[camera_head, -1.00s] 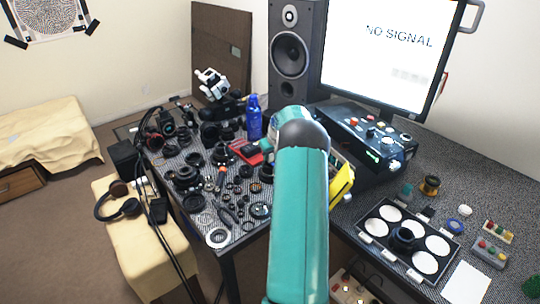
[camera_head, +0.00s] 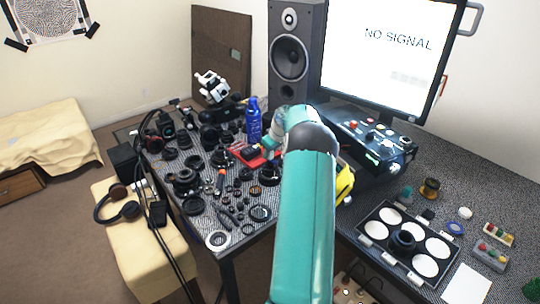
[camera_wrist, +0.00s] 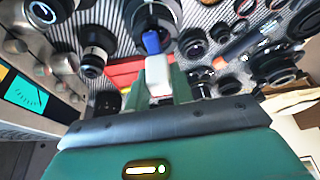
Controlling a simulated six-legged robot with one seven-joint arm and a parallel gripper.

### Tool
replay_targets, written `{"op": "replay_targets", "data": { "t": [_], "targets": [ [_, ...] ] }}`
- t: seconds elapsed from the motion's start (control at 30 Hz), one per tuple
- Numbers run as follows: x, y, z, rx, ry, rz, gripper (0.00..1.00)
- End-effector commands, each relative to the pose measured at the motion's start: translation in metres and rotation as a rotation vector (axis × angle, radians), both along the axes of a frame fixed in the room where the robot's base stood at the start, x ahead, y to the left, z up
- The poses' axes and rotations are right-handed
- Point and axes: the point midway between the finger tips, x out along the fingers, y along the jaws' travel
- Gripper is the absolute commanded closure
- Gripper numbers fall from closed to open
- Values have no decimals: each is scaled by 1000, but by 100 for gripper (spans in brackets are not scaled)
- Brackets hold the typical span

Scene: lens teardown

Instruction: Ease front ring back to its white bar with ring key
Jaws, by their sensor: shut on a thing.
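In the wrist view my gripper (camera_wrist: 160,82) is shut on a small tool with a pale body and a blue tip, which I take to be the ring key (camera_wrist: 152,43). The blue tip points at a dark round lens (camera_wrist: 133,14) at the top edge. The tip overlaps the lens's lower rim in the picture; I cannot tell whether they touch. The lens's front ring and white bar cannot be made out.
Several lens parts crowd the dark mesh table around the tool. A blue bottle (camera_head: 254,119) stands close to my arm. A yellow object (camera_head: 345,183) is partly behind it. The right desk holds a black tray with white discs (camera_head: 375,231) and a control box (camera_head: 375,140).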

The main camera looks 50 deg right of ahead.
Motion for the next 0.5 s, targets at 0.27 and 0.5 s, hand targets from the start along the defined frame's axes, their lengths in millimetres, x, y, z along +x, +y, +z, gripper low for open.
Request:
{"op": "replay_targets", "data": {
  "t": [0.27,0.5],
  "targets": [
    [0,0,2,-1,0,0,100],
    [0,0,10,-2,-2,-1,100]
  ]
}}
